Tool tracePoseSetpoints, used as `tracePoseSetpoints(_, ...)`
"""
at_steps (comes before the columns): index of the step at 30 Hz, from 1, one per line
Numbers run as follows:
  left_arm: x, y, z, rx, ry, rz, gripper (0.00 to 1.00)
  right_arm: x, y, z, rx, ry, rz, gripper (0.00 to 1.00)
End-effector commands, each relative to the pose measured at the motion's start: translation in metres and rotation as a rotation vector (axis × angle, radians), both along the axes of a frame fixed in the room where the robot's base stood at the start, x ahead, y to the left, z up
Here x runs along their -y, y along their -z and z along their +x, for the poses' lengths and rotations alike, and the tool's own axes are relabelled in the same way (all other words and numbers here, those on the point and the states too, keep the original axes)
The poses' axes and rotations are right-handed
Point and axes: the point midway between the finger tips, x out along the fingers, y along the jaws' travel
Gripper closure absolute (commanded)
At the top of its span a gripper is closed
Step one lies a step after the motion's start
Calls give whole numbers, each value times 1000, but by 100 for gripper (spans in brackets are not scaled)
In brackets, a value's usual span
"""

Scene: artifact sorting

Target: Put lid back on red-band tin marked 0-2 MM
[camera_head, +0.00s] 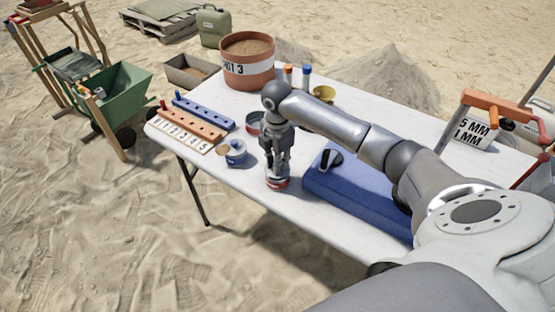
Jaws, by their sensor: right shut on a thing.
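The red-band tin (277,184) stands upright near the table's front edge, directly under my right gripper (276,174). My right gripper points straight down and is shut on the grey lid at the top of this tin. The fingers hide most of the lid, so I cannot tell whether it is fully seated. The marking on the tin is too small to read. My left gripper is not in view.
A blue-band tin (236,153) and another round tin (253,122) stand left of the gripper. A numbered rack (192,122) lies further left. A large pot (247,60) stands behind.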

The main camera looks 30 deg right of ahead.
Motion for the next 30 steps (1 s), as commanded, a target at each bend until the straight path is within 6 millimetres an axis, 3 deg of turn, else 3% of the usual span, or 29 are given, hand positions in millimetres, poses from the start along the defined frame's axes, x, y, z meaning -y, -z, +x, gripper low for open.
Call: tracePoseSetpoints(30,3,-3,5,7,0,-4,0,0,-1,0,0,0,0,100)
